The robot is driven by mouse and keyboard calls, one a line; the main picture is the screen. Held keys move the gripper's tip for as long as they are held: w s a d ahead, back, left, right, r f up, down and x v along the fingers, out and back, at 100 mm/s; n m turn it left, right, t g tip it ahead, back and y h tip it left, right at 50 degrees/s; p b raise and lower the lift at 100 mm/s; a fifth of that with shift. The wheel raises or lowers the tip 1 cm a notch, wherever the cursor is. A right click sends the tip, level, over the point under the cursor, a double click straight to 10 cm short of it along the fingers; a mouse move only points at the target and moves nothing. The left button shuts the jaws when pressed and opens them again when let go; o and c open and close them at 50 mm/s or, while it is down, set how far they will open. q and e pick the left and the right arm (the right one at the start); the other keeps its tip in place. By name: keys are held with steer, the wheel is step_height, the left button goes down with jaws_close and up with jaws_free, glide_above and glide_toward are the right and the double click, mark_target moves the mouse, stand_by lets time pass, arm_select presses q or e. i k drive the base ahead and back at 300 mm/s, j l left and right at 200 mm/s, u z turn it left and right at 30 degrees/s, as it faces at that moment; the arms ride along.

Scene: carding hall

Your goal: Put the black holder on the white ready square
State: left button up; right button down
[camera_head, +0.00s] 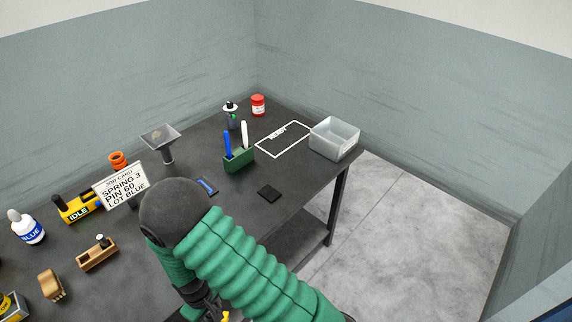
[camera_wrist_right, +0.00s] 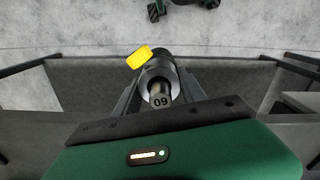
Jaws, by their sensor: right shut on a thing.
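My right gripper (camera_wrist_right: 158,88) is shut on a dark round holder (camera_wrist_right: 155,55) in the right wrist view. A pale metal end with a number, read as 60, shows in it, and a yellow tab (camera_wrist_right: 138,57) sticks out beside it. In the head view my right arm covers most of this; only dark parts and a bit of yellow show at the bottom. My left gripper is in neither view.
A red jar (camera_head: 258,105) and a small dark bottle (camera_head: 231,116) stand behind. A job card (camera_head: 120,186) and a scale-like tray (camera_head: 160,136) are left.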

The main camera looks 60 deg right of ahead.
mark_target(292, 136)
steer(key=k+l, duration=0.1)
steer(key=l, duration=0.35)
steer(key=k+l, duration=0.1)
steer(key=l, duration=0.35)
steer(key=k+l, duration=0.1)
steer(key=l, duration=0.3)
steer(key=k+l, duration=0.1)
steer(key=l, duration=0.35)
steer(key=k+l+u, duration=0.1)
steer(key=l, duration=0.35)
